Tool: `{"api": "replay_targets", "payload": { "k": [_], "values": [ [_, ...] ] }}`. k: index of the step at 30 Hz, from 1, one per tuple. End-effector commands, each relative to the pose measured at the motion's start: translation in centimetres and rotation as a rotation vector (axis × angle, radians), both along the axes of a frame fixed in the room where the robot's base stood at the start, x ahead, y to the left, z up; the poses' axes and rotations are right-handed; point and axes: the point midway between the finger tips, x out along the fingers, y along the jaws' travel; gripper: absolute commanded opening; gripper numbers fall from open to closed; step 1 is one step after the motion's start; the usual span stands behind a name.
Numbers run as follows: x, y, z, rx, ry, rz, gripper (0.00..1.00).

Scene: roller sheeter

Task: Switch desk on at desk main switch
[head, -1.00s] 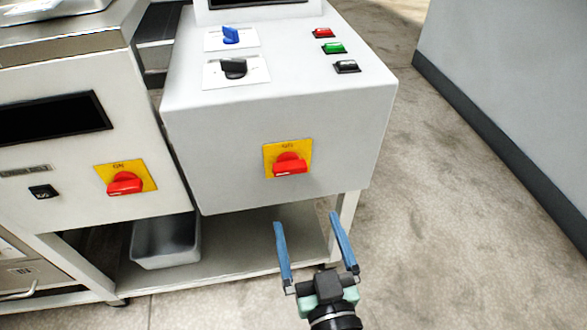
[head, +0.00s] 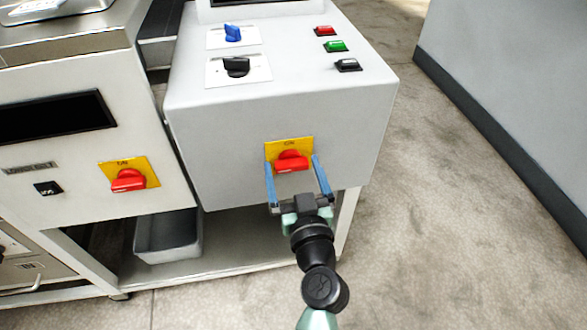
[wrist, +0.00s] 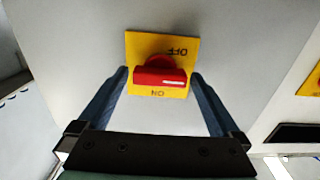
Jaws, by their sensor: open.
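The desk main switch (head: 292,161) is a red rotary knob on a yellow plate (head: 305,144) on the front of the grey desk box. In the wrist view the red knob (wrist: 160,77) lies crosswise on the plate, with printed ON and OFF marks that appear upside down. My gripper (head: 293,163) is open in front of the switch. Its two blue fingers stand on either side of the knob, with gaps visible in the wrist view (wrist: 160,84). I cannot tell whether the fingertips touch the panel.
A second red switch (head: 128,180) on a yellow plate is on the cabinet at left. The desk top carries a blue knob (head: 233,33), a black knob (head: 236,67) and red, green and black buttons. A metal bin (head: 168,236) sits on the lower shelf. Floor at right is clear.

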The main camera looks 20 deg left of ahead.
Motion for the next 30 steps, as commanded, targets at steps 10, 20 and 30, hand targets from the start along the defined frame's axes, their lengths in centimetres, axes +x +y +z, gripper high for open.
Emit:
{"api": "replay_targets", "payload": {
  "k": [10,20,30],
  "values": [
    [-0.03,-0.03,0.00,0.000,0.000,0.000,0.62],
    [-0.03,-0.04,-0.01,0.002,0.002,0.000,0.24],
    [-0.02,-0.12,-0.10,0.094,0.063,-0.001,0.24]
  ]
}}
